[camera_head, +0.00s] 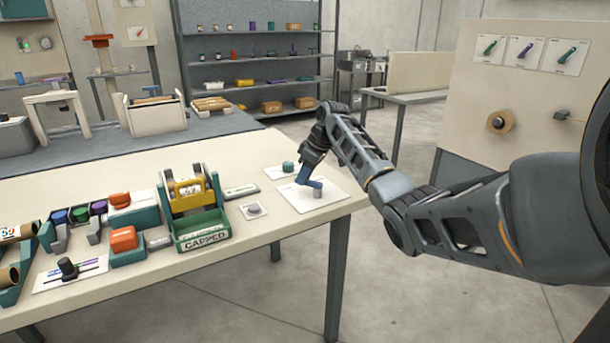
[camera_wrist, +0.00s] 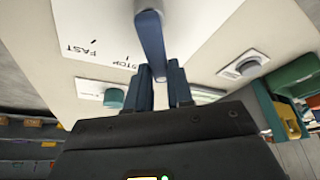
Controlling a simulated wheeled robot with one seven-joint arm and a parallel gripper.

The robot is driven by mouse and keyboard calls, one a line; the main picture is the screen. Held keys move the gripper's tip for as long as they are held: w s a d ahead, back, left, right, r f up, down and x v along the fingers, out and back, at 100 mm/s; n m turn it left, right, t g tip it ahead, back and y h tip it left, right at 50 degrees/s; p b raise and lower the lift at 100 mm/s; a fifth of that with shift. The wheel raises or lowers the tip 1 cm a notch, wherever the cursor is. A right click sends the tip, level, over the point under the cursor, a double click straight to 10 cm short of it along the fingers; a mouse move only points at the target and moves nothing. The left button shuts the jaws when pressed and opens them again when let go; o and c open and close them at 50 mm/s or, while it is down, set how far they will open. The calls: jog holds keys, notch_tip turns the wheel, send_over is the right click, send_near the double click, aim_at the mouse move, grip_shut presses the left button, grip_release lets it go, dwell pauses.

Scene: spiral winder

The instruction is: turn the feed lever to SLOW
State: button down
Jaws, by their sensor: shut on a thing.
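The feed lever (camera_head: 309,183) is a blue bar on a grey pivot, on a white plate (camera_head: 331,195) near the right end of the table. In the wrist view the lever (camera_wrist: 152,38) runs from its pivot at the top edge to my gripper (camera_wrist: 160,72). My gripper (camera_head: 304,172) comes down from above and is shut on the lever's free end. The plate (camera_wrist: 98,28) shows the words FAST and STOP to the left of the lever. I cannot see a SLOW label; part of the plate is hidden or out of frame.
A teal knob (camera_head: 288,166) stands just behind the lever plate. A grey button (camera_head: 253,208) and a green bin marked CAPPED (camera_head: 203,230) are to the left. More controls and parts fill the table's left side. The tabletop (camera_head: 275,228) is bare in front of the button.

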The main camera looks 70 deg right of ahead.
aim_at(314, 182)
jog(key=shift+a, duration=0.1)
jog(key=c, duration=1)
grip_release()
jog(key=v, duration=0.7)
jog(key=shift+s+r, duration=0.1)
jog(key=shift+r, duration=0.3)
